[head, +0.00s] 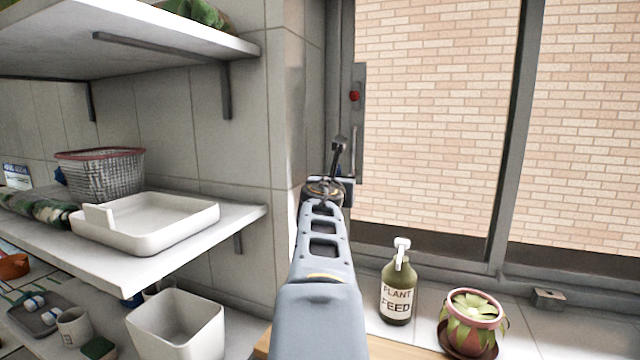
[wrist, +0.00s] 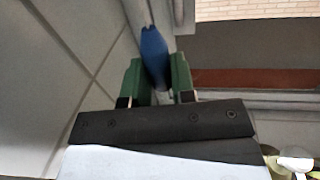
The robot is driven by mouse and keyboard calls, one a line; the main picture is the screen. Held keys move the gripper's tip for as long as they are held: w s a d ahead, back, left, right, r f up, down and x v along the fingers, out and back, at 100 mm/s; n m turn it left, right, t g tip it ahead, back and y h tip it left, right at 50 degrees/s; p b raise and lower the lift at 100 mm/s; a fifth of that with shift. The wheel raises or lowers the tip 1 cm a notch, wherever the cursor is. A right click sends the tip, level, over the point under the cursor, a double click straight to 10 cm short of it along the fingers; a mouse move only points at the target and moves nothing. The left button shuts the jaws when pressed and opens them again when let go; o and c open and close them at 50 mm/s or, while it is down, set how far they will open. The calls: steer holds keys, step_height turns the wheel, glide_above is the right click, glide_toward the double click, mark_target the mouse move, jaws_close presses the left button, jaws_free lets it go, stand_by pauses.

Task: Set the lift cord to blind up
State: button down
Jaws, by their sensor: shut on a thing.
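A blue pull (wrist: 154,48), which looks like the end of the lift cord, stands between the two green fingers of my gripper (wrist: 157,80) in the wrist view. The fingers are shut on it, one on each side. A thin pale line runs up from its top in that view. In the head view my gripper is mostly hidden behind my own arm, close to the left side of the window frame (head: 340,110). The pull cannot be made out there. No blind covers the visible window panes; a brick wall shows through them.
A plant feed bottle (head: 397,290) and a potted plant (head: 473,322) stand on the sill to the right of my arm. Shelves on the left hold a wire basket (head: 100,174) and a white tray (head: 150,222). A red knob (head: 354,96) sits on the window frame.

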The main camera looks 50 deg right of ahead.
steer(key=shift+f, duration=0.25)
steer(key=c, duration=1.1)
jaws_free()
steer(key=shift+s+d, duration=0.1)
steer(key=shift+o, duration=0.8)
steer(key=shift+r, duration=0.1)
steer(key=v, duration=0.8)
